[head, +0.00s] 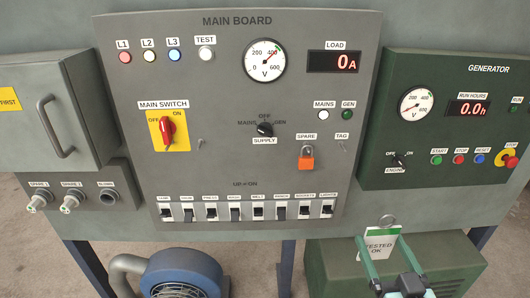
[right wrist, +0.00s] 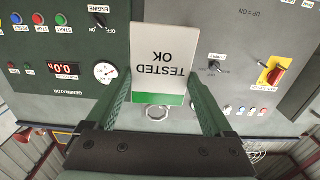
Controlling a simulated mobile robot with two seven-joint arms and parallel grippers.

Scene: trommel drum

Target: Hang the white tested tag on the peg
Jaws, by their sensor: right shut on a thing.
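The white tested tag (head: 378,250) has a green band, "TESTED OK" lettering and a metal ring (head: 388,221) at its top. My right gripper (head: 381,241) is shut on the tag, one green finger at each side edge. In the right wrist view the tag (right wrist: 165,55) shows upside down between the fingers (right wrist: 160,88), with its ring (right wrist: 157,112) clear of them. The peg (head: 342,146) is a small pin under the TAG label on the main board, up and left of the held tag. It looks bare. My left gripper is not in view.
An orange padlock (head: 306,160) hangs under the SPARE label, left of the peg. A row of breaker switches (head: 250,211) lies below. The green generator panel (head: 450,120) stands to the right.

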